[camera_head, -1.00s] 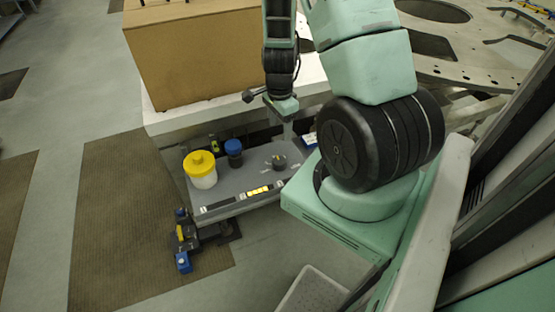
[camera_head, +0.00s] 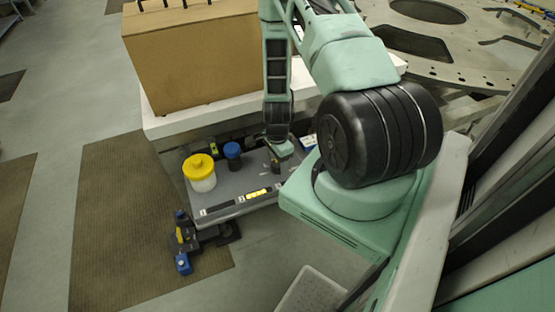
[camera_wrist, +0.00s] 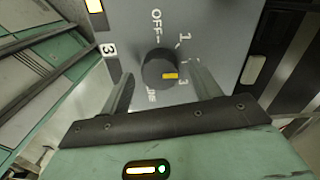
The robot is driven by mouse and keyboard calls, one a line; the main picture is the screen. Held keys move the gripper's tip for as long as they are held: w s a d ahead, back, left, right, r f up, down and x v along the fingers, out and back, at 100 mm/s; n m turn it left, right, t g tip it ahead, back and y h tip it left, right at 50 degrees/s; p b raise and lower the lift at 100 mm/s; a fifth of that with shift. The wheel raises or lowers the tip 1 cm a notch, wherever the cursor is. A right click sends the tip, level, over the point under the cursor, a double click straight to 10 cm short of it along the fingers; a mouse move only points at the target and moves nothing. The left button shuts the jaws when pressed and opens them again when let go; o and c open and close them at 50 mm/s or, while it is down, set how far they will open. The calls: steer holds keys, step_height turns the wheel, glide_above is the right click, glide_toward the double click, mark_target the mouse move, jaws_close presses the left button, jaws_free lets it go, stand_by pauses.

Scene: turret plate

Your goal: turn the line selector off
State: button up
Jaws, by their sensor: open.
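The line selector is a round black knob (camera_wrist: 158,66) with a yellow pointer mark, on a grey panel (camera_wrist: 215,40) in the wrist view. The panel is printed OFF above the knob, with a 1 and a 3 to its right. The yellow mark points right and slightly down, near the 3. My gripper (camera_wrist: 161,72) is open, with one finger on each side of the knob; I cannot tell whether they touch it. In the head view, my gripper (camera_head: 281,150) is low over the panel's right part and partly hides the knob.
A yellow-lidded white jar (camera_head: 200,174) and a blue-capped dark container (camera_head: 233,153) stand left of the gripper. A large cardboard box (camera_head: 190,55) stands behind on a white surface. A black and blue device (camera_head: 186,240) sits off the panel's left front.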

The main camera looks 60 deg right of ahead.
steer(key=shift+f, duration=0.1)
steer(key=c, duration=1)
steer(key=shift+n, duration=0.4)
steer(key=n+b, duration=0.2)
steer(key=n, duration=0.1)
steer(key=shift+f, duration=0.1)
steer(key=n+b, duration=0.1)
steer(key=n, duration=0.4)
steer(key=shift+n+b, duration=0.3)
steer(key=shift+b, duration=0.05)
steer(key=n+b, duration=0.1)
steer(key=n, duration=0.7)
steer(key=shift+b, duration=0.35)
steer(key=shift+n, duration=0.4)
